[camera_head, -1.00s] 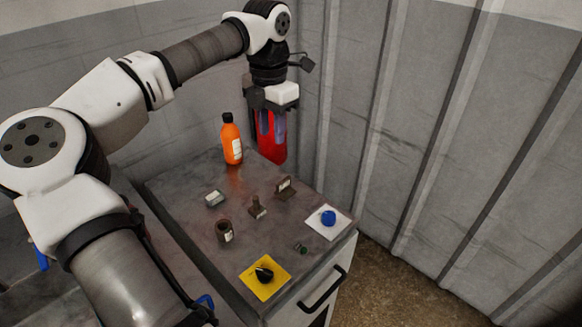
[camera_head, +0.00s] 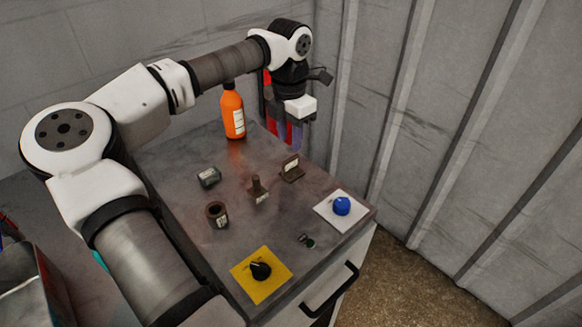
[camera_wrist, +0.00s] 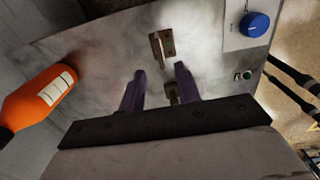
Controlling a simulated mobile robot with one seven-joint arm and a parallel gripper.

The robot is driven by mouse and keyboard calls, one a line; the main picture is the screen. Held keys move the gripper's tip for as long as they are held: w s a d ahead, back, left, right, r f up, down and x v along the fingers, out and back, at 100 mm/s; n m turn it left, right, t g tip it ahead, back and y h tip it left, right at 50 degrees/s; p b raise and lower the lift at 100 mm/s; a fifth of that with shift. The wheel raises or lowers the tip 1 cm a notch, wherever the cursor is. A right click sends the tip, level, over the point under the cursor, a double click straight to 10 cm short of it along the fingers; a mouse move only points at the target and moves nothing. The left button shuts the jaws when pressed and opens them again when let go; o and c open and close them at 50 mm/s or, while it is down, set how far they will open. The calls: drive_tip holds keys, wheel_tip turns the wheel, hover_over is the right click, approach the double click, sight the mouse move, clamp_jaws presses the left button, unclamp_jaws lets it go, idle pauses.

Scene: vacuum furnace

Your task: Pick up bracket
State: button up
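The bracket (camera_head: 292,169) is a small brown angled piece with a pale label, standing on the worn grey cabinet top (camera_head: 160,150) near its right edge. In the wrist view the bracket (camera_wrist: 162,44) shows from above as a brown plate with holes, just beyond the fingertips. My gripper (camera_head: 289,140) is above and behind the bracket in the head view, fingers pointing down. In the wrist view its two purple fingers (camera_wrist: 160,72) are apart with nothing held between them. The gripper does not touch the bracket.
An orange bottle (camera_head: 233,112) stands at the back. A red object (camera_head: 267,90) is partly hidden behind my gripper. A small box (camera_head: 209,177), a brown cylinder (camera_head: 217,214), a brown post (camera_head: 258,190), a blue knob (camera_head: 341,206) and a black knob (camera_head: 260,271) are nearby. A ribbed wall (camera_head: 400,110) rises right.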

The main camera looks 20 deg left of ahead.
sight(290, 159)
drive_tip(key=shift+w+d+f+p, duration=0.1)
drive_tip(key=shift+f+p, duration=1.1)
drive_tip(key=shift+f, duration=2.75)
clamp_jaws()
